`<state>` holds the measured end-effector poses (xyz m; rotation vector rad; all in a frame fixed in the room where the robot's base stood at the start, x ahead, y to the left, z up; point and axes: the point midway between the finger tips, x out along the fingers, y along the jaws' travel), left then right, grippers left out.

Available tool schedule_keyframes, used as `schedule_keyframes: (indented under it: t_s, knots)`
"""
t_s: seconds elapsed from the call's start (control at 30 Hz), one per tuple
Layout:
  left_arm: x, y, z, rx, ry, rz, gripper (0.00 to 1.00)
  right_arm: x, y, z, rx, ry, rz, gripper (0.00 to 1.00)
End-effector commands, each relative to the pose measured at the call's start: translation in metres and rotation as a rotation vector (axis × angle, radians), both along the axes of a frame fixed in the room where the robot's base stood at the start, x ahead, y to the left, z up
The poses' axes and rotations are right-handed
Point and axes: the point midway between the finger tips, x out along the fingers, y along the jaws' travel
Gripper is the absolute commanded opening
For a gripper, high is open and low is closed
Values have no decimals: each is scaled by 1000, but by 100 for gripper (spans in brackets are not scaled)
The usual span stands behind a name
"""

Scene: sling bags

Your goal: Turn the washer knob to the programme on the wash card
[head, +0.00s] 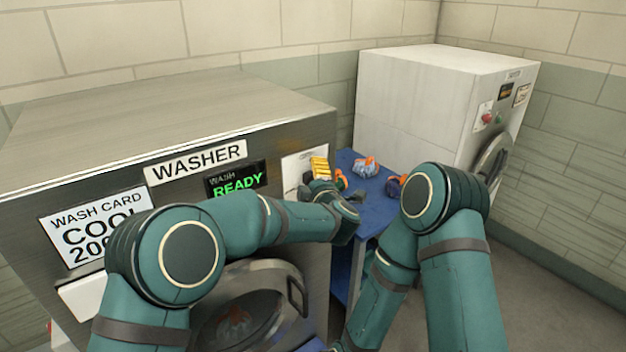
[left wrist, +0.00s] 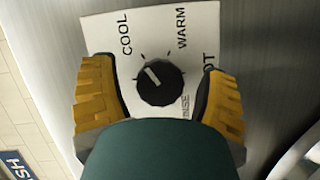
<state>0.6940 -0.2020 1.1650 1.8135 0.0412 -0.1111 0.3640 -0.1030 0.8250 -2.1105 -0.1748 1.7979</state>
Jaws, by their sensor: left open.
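The washer (head: 180,105) fills the left of the head view. Its wash card (head: 97,222) reads COOL above a number starting 200; my left arm covers part of it. My left gripper (head: 321,172) is at the white dial plate (head: 291,168), and hides the knob there. In the left wrist view the black knob (left wrist: 161,83) sits between my open, yellow-padded fingers (left wrist: 160,98), with a gap on both sides. Its white pointer slants up-left, on the COOL side. COOL and WARM are readable; other labels are partly hidden. My right gripper is not seen.
A display (head: 236,180) on the washer says READY. A blue table (head: 346,158) with small orange, blue and dark bags (head: 366,167) stands between the washer and a white machine (head: 410,95). The washer's round door (head: 250,310) is below my left arm.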

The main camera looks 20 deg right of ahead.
Motion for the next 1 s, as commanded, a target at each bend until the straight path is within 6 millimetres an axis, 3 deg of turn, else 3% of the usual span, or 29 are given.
schedule_keyframes:
  t_s: [0.5,1.0]
  knots:
    - [-65,2,7,0,-1,0,74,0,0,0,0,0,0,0]
    - [-73,3,8,-1,-1,1,74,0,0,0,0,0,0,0]
